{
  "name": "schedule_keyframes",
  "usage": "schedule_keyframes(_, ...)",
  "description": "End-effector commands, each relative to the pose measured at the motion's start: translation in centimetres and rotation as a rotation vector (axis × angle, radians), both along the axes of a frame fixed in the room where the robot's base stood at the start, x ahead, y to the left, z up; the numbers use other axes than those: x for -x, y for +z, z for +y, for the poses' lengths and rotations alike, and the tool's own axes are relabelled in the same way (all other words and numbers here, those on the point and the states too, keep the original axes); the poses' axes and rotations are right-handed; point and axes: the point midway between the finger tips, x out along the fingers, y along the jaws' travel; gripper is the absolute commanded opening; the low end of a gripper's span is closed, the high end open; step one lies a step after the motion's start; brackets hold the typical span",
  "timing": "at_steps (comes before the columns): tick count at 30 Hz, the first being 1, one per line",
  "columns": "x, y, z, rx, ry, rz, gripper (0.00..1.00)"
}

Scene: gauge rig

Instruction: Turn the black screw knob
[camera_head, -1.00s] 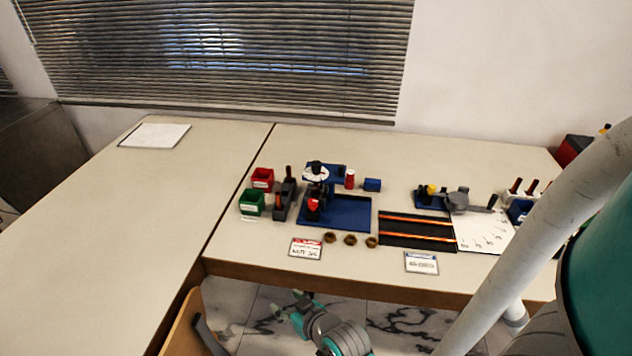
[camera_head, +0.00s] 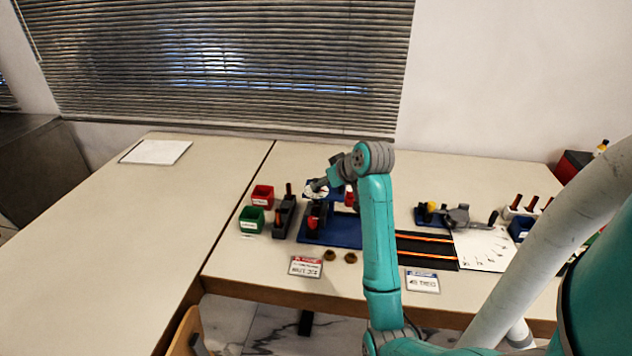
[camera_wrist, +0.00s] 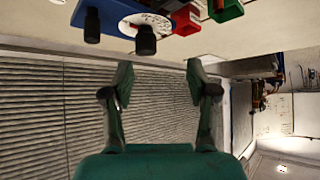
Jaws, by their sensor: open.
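The gauge rig stands on a blue base (camera_head: 345,230), with a white round dial (camera_head: 316,193) at its top. In the wrist view the scene is upside down and shows the dial (camera_wrist: 118,12) on a blue part, with two black cylindrical knobs, one by the dial (camera_wrist: 145,40) and one to its left (camera_wrist: 92,26). I cannot tell which is the screw knob. My gripper (camera_wrist: 157,68) is open and empty, its fingers apart below the knobs in that view, touching neither. In the head view my gripper (camera_head: 322,184) is beside the dial and partly hides the rig.
A red bin (camera_head: 262,196) and a green bin (camera_head: 251,219) stand left of the rig, beside a dark holder (camera_head: 285,215). Brass rings (camera_head: 330,256) and a label card (camera_head: 305,267) lie in front. A black tray with orange strips (camera_head: 427,250) is to the right.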

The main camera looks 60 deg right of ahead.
Motion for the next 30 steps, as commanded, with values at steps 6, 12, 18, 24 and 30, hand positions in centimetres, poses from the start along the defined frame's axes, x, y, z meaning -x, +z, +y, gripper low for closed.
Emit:
schedule_keyframes(6,0.8,2.3,-1.9,0.002,0.001,0.021,0.58)
schedule_keyframes(12,-0.4,1.0,-2.4,-0.001,0.003,0.024,0.58)
schedule_keyframes(18,-2.8,-1.6,-3.3,-0.003,0.003,0.025,0.58)
schedule_keyframes(24,-4.8,-3.8,-4.2,0.000,0.002,0.023,0.58)
schedule_keyframes(30,-5.9,-5.0,-4.7,0.000,0.002,0.023,0.58)
